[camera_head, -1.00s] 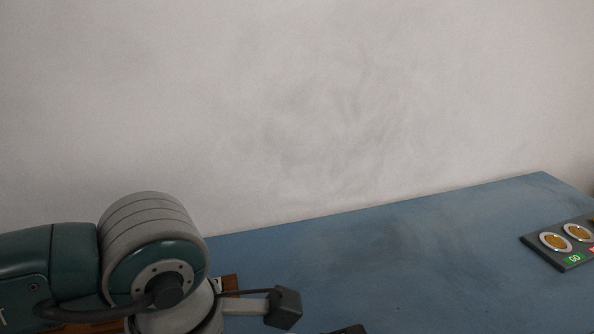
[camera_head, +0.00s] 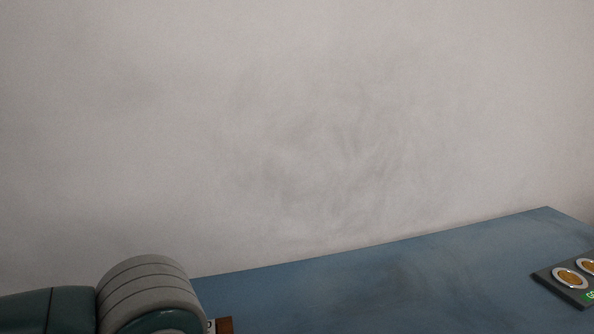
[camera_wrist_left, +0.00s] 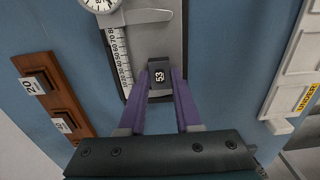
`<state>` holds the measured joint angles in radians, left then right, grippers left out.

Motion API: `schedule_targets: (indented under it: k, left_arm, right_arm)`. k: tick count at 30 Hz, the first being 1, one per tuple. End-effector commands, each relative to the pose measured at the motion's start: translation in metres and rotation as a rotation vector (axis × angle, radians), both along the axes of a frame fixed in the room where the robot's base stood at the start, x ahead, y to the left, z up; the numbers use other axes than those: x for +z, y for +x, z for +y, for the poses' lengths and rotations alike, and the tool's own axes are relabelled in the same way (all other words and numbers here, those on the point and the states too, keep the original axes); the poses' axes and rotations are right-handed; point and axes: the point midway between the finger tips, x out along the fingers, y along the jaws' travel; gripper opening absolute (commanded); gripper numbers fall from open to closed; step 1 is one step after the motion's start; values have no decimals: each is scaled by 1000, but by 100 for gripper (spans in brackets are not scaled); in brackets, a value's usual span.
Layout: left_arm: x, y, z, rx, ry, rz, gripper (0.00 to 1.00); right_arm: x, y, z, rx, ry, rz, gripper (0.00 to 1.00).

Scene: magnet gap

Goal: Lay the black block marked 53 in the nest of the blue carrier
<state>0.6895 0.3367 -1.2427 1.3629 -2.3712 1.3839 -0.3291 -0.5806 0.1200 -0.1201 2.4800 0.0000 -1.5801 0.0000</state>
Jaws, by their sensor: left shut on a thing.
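In the left wrist view my left gripper (camera_wrist_left: 160,78) has its two purple fingers shut on the black block marked 53 (camera_wrist_left: 159,75). The block's white number faces the camera. It is over or on a grey metal plate (camera_wrist_left: 163,38) with a scale along its left side; I cannot tell whether it touches the plate. The head view shows only part of my left arm at the bottom left, not the gripper. I cannot make out the blue carrier or its nest in either view. My right gripper is not in view.
A wooden rack (camera_wrist_left: 40,66) with blocks, one marked 20 (camera_wrist_left: 34,84), lies left in the wrist view. A round dial (camera_wrist_left: 100,3) is at the top. A pale tray (camera_wrist_left: 291,75) labelled UNDER is at the right. A button panel (camera_head: 556,285) sits on the blue table (camera_head: 400,280).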

Motion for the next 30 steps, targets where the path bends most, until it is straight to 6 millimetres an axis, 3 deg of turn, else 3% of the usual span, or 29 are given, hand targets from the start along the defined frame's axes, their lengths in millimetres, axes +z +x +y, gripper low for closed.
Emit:
schedule_targets:
  k: [3, 11, 30]
  left_arm:
    - [0, 0, 0, 0, 0, 0, 0]
    - [2, 0, 0, 0, 0, 0, 0]
    - [51, 0, 0, 0, 1, 0, 0]
  right_arm:
    - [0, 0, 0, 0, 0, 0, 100]
    - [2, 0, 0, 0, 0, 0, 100]
    - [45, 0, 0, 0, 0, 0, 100]
